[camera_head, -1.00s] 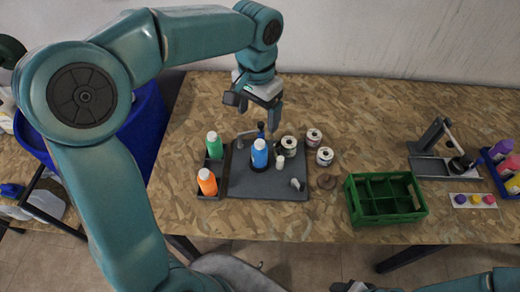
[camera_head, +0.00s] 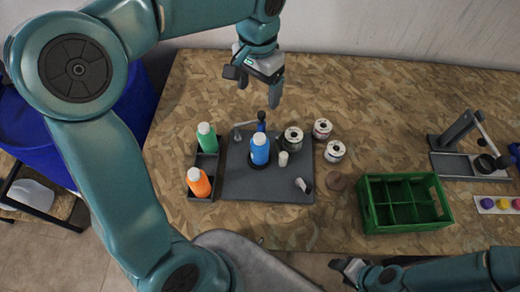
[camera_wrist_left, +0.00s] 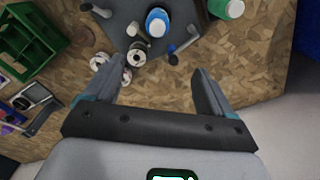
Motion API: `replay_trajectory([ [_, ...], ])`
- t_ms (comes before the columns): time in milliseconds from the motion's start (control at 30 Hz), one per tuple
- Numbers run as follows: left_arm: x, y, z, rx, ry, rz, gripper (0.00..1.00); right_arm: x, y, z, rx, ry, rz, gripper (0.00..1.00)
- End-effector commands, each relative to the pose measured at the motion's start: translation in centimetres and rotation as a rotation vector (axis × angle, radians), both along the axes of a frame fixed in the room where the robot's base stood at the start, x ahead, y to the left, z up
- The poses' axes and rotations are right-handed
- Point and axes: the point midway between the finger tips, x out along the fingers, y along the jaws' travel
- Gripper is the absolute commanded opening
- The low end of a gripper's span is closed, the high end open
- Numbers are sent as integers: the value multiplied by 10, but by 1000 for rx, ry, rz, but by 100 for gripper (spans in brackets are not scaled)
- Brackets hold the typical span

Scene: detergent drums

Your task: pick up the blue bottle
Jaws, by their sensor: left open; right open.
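The blue bottle (camera_head: 260,150) with a white cap stands upright on a dark grey board (camera_head: 240,188) in the head view. In the left wrist view the blue bottle (camera_wrist_left: 157,22) is seen near the top edge, ahead of the fingers. My left gripper (camera_head: 259,92) is open and empty, pointing down above the table behind the bottle and apart from it. Its two fingers (camera_wrist_left: 155,92) are spread wide in the left wrist view. My right gripper (camera_head: 350,268) is at the bottom edge of the head view, away from the bottle; its fingers are small there.
Green (camera_head: 207,138) and orange (camera_head: 198,182) bottles stand in a black tray left of the blue one. Several cans (camera_head: 293,139) and a small white-capped piece (camera_head: 283,159) are close on its right. A green crate (camera_head: 403,204) stands further right. The table behind is clear.

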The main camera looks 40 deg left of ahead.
Motion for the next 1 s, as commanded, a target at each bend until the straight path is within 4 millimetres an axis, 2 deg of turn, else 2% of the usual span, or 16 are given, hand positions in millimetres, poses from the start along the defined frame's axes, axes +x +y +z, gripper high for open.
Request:
replay_trajectory([
  [33, -1, -1, -15, 0, -2, -1, 84, 0, 0, -15, 0, 0, -1, 57],
  [200, -3, -2, -29, 0, -2, -1, 84, 0, 0, -29, 0, 0, -1, 57],
  [367, -4, -2, -46, 0, 3, 0, 84, 0, 0, -29, 0, 0, 0, 57],
  [700, -3, -2, -121, -1, 3, 1, 84, 0, 0, -29, 0, 0, -1, 57],
  [1000, -1, -2, -149, -1, 2, 0, 84, 0, 0, -26, 0, 0, 0, 57],
])
